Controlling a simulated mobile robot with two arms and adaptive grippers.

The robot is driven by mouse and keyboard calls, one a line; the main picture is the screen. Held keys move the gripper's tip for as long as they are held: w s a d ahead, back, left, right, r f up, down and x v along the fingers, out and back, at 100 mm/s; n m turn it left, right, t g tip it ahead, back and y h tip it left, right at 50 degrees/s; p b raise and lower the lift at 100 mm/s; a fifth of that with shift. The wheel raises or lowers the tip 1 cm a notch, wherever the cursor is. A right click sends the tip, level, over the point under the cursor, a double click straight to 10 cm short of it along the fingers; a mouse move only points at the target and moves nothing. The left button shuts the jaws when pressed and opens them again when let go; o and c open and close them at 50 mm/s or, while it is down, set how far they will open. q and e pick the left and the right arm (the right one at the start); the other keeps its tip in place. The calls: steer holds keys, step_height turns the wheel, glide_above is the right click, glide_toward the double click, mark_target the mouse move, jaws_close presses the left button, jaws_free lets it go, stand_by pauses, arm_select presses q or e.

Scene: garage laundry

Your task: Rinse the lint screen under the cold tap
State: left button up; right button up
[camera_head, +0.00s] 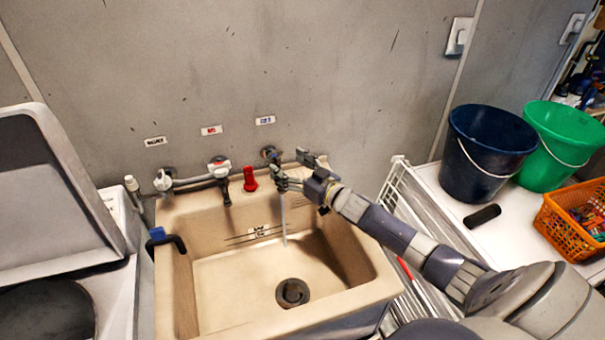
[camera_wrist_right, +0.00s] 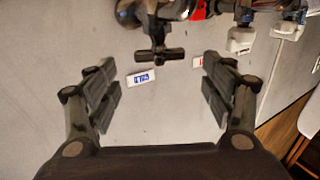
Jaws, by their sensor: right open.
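The cold tap (camera_head: 269,153) is the rightmost on the wall, under a label with blue print (camera_head: 265,120). A thin pale stream, which looks like running water (camera_head: 284,222), falls below it into the beige sink (camera_head: 212,274). My right gripper (camera_head: 292,170) is open and empty at this tap. In the right wrist view the tap's dark cross handle (camera_wrist_right: 160,55) lies between the spread fingers (camera_wrist_right: 158,76), apart from both. The blue-print label (camera_wrist_right: 141,77) is on the wall behind. I cannot make out the lint screen in either view. My left gripper is out of view.
Another tap (camera_head: 220,170) and a red piece (camera_head: 250,179) are at the sink's back edge. A blue and black hooked item (camera_head: 160,238) is at its left rim. A white wire rack (camera_head: 398,190), dark bucket (camera_head: 484,150), green bucket (camera_head: 562,140) and orange basket (camera_head: 566,228) stand right.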

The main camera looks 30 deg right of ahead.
steer(key=v, duration=0.5)
steer(key=shift+s, duration=0.25)
steer(key=shift+r, duration=0.1)
